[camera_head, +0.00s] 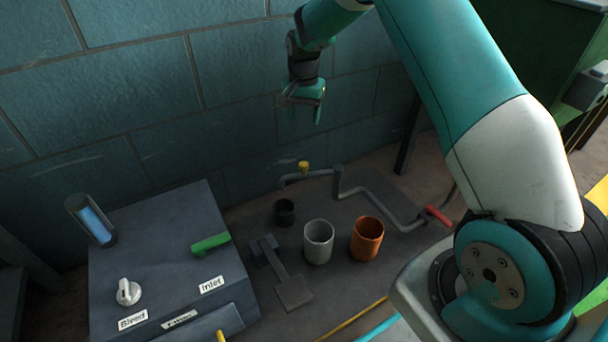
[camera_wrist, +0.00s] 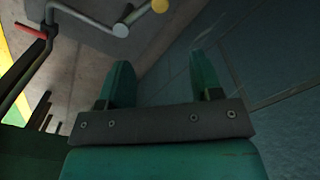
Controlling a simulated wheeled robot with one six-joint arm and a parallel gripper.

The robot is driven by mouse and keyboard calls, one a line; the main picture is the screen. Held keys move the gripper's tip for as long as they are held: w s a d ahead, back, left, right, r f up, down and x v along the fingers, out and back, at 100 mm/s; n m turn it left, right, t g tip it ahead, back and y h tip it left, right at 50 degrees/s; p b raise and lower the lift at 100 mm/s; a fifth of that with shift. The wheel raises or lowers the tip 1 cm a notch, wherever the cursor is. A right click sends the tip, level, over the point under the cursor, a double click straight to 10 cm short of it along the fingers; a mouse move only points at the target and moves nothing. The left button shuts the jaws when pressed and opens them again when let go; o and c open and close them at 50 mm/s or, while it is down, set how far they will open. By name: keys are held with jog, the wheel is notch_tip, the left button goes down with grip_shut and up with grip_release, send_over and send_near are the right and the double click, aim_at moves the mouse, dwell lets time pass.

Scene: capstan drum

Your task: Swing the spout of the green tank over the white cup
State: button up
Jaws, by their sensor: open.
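My gripper (camera_head: 300,108) is open and empty, raised in front of the blue block wall, above and behind the pipework. Its two green fingers stand apart in the wrist view (camera_wrist: 163,82). A grey bent pipe (camera_head: 372,198) runs over the dark bench top, with a yellow end (camera_head: 303,166) at the left and a red handle (camera_head: 438,215) at the right. I cannot tell whether this pipe is the spout. The white cup (camera_head: 318,243) stands upright in front of the pipe, left of an orange cup (camera_head: 367,240). No tank is clearly identifiable; a large green body (camera_head: 540,45) shows at upper right.
A small black cup (camera_head: 285,212) stands behind the white cup. A dark box (camera_head: 155,262) at left carries a green lever (camera_head: 210,244), a white knob (camera_head: 128,292) and a blue sight glass (camera_head: 93,220). A flat grey T-shaped piece (camera_head: 280,272) lies between.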

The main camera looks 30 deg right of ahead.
aim_at(304, 164)
notch_tip(304, 164, down, 17)
jog(key=b, duration=0.8)
grip_shut()
jog(key=shift+s, duration=0.1)
